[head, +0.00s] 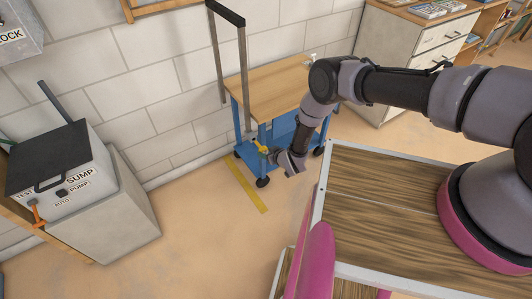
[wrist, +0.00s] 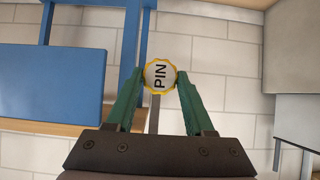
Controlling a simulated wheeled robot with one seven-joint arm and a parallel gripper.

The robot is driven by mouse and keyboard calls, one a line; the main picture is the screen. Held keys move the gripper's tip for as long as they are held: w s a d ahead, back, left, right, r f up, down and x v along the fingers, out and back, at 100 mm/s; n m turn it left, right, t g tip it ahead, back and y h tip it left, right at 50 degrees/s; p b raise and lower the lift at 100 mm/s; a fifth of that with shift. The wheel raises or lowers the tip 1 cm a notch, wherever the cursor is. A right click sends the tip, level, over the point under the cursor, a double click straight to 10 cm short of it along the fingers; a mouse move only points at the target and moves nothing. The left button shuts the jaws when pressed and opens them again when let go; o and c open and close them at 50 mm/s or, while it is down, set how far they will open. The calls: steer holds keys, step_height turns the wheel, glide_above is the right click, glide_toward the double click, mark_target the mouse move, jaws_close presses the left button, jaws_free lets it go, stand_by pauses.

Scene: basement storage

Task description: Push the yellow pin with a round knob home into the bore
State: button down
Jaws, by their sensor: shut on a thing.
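The yellow pin's round knob (wrist: 160,75) faces the wrist camera, with a scalloped yellow rim and a pale face marked "PIN". My gripper (wrist: 160,82) has its two green fingers closed on opposite sides of the knob. In the head view, the yellow pin (head: 262,148) is a small spot at the front corner of the blue cart (head: 265,134), with my gripper (head: 273,153) against it. The pin's shaft and the bore are hidden behind the knob, so I cannot tell how deep the pin sits.
The cart has a wooden top (head: 270,88) and a tall grey handle frame (head: 244,70). A wood-topped bench (head: 380,205) stands at the right, below my arm. A sump pump box (head: 65,170) is at the left. The floor between is clear, with a yellow stripe (head: 245,186).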

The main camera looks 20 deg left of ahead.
mark_target(257, 142)
steer(key=shift+w+a, duration=0.1)
stand_by(0.3)
steer(key=shift+w+a, duration=0.2)
steer(key=shift+a, duration=0.05)
steer(key=shift+w+a, duration=0.4)
steer(key=shift+a, duration=0.1)
steer(key=shift+w+a, duration=0.45)
steer(key=shift+w+a, duration=1.1)
steer(key=shift+a, duration=0.25)
steer(key=shift+c, duration=1)
jaws_free()
steer(key=v, duration=1)
steer(key=shift+s+d+r, duration=0.2)
steer(key=shift+r, duration=0.05)
